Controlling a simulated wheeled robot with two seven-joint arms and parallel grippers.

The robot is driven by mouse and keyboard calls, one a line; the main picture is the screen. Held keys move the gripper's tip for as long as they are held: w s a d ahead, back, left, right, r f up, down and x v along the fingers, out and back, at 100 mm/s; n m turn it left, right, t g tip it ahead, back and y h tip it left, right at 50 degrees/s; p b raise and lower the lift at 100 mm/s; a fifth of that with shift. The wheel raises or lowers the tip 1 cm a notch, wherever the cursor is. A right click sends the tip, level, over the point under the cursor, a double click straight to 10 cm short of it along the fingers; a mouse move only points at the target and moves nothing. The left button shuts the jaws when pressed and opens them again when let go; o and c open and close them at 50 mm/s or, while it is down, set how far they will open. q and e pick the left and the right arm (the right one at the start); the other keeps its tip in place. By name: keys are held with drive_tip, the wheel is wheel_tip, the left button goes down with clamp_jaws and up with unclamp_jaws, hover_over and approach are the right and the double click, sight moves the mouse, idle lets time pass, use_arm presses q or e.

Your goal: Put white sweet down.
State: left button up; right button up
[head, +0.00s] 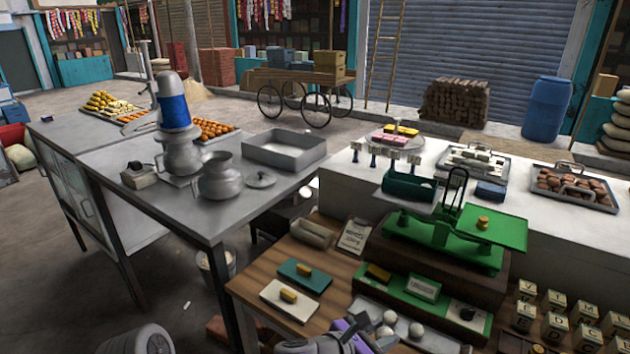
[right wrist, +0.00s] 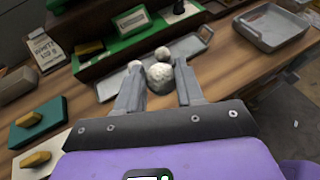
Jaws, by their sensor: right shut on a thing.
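My right gripper (head: 368,338), with a purple body and grey fingers, is at the bottom of the head view, over the near end of a long grey tray (head: 445,340). In the right wrist view my right gripper (right wrist: 158,84) is shut on a round white sweet (right wrist: 160,77), held between its two fingers. Two other white sweets, one at the left (right wrist: 135,66) and one farther back (right wrist: 162,53), are just beyond it at the tray (right wrist: 198,43). Whether the held sweet touches the tray is unclear. My left gripper is not in view.
A teal card (head: 304,275) and a white card (head: 290,300) with yellow pieces lie to the left. Letter-marked blocks (head: 555,327) stand at the right.

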drive_tip(key=w+d+f+n+t+y, duration=0.2)
drive_tip(key=d+f, duration=0.1)
drive_tip(key=w+d+f+n+t+y, duration=0.2)
drive_tip(key=w+f+n, duration=0.1)
drive_tip(key=shift+w+d+y, duration=0.2)
drive_tip(key=shift+d+y, duration=0.1)
drive_tip(key=shift+d, duration=0.1)
drive_tip(key=shift+a+f+n+t+y, duration=0.2)
drive_tip(key=shift+f+n+t+y, duration=0.1)
drive_tip(key=shift+f+n+y, duration=0.45)
drive_tip(key=shift+s+a+f+n+t+y, duration=0.3)
drive_tip(key=shift+a+f+n+y, duration=0.2)
drive_tip(key=shift+n, duration=0.25)
drive_tip(key=shift+r, duration=0.1)
